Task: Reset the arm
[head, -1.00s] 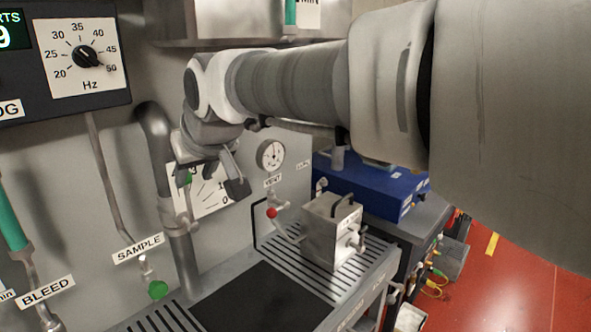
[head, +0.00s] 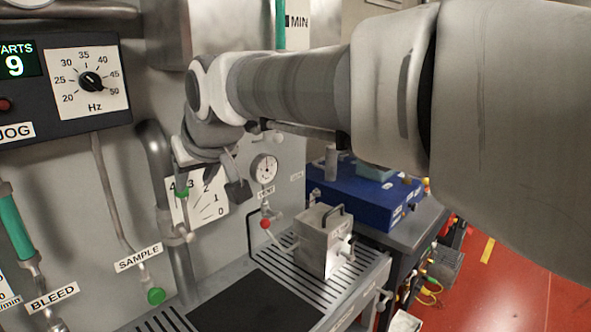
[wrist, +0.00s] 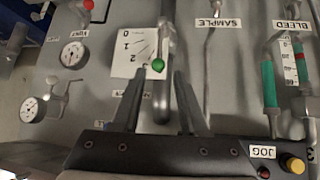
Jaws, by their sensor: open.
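My arm reaches across the head view from the right, and my gripper (head: 208,176) points down in front of the grey panel. In the wrist view my gripper (wrist: 160,73) has its two dark fingers apart with nothing held. A green knob (wrist: 158,65) shows near the fingertips, in front of a white numbered scale card (wrist: 132,52). In the head view the green knob (head: 181,192) and the card (head: 210,203) show just below the gripper. I cannot tell how far the fingers are from the knob.
A vertical pipe (head: 160,180) runs close beside the gripper. Below are a slotted bench with a black mat (head: 250,303) and a metal box with a handle (head: 318,240). A blue case (head: 360,195) stands behind it. The jog panel (head: 60,85) is upper left. Red floor (head: 500,265) is open at right.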

